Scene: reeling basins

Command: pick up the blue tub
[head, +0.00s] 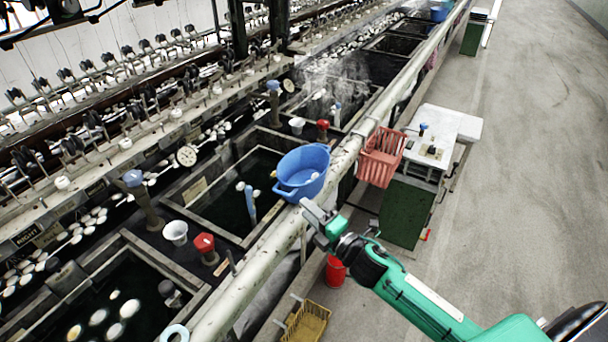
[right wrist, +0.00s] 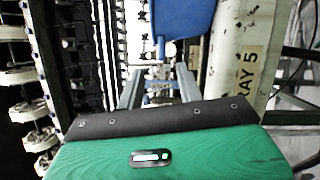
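The blue tub (head: 302,172) sits upright at the edge of a basin, beside the long pale rail, with a handle on its near side. Part of it also shows at the top of the right wrist view (right wrist: 183,22). My right gripper (head: 312,211) is just on the near side of the tub, close to its handle. In the right wrist view its two fingers (right wrist: 158,80) stand apart with no tub wall between them. I cannot tell whether a fingertip touches the tub. My left gripper is not in view.
The pale rail (head: 262,248) runs beneath my right gripper. A red basket (head: 381,158) hangs on the rail to the right, near a green cabinet (head: 405,212). A red bucket (head: 335,270) and yellow crate (head: 306,322) are below. Open floor lies at right.

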